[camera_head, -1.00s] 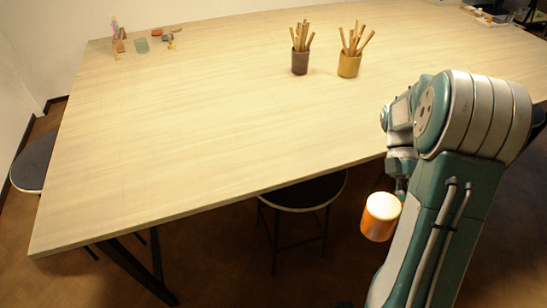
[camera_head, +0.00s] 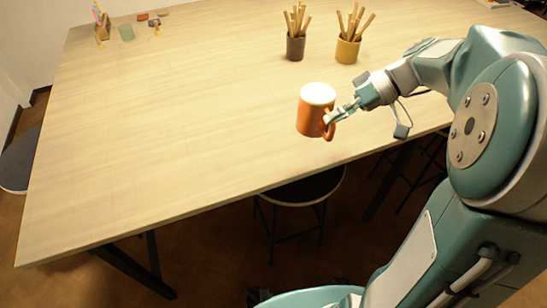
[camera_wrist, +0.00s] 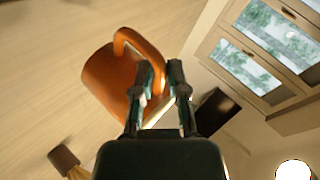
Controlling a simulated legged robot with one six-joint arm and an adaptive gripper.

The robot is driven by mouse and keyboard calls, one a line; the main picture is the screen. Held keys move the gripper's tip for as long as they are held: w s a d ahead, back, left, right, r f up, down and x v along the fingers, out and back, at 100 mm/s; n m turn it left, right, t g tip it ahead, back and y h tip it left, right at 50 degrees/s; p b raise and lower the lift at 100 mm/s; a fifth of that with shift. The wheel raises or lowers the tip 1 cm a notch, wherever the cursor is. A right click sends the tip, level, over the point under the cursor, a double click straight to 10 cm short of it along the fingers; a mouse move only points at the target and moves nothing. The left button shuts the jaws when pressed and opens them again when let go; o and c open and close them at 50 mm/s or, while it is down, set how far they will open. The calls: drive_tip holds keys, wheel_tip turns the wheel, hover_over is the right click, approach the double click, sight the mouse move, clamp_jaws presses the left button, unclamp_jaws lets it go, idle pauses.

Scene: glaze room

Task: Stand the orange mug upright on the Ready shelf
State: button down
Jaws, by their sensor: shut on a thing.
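The orange mug (camera_head: 312,117) has a pale top or inside and is held close to upright in the head view, over the front part of the table. My gripper (camera_head: 331,118) is shut on its handle at the mug's right side. The wrist view shows the orange mug (camera_wrist: 106,82) with its handle between the two fingers of my gripper (camera_wrist: 160,82). Whether the mug touches the table cannot be told for sure; it looks raised. No shelf marked Ready can be made out in either view.
The long wooden table (camera_head: 170,130) is mostly bare. A dark cup of sticks (camera_head: 296,48) and a yellow cup of sticks (camera_head: 347,51) stand behind the mug. A stool (camera_head: 300,190) stands at the front edge.

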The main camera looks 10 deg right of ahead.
sight(304, 129)
drive_tip(key=x, duration=0.4)
drive_tip(key=r+x, duration=0.1)
drive_tip(key=x, duration=0.1)
drive_tip(key=shift+a+f, duration=0.1)
drive_tip(key=shift+a, duration=0.45)
drive_tip(key=a+f, duration=0.1)
drive_tip(key=f, duration=0.2)
drive_tip(key=a+f, duration=0.2)
drive_tip(key=f, duration=0.1)
drive_tip(key=a+f, duration=0.2)
drive_tip(key=f, duration=0.1)
drive_tip(key=shift+a+f, duration=0.15)
drive_tip(key=c, duration=0.7)
unclamp_jaws()
drive_tip(key=shift+o, duration=0.2)
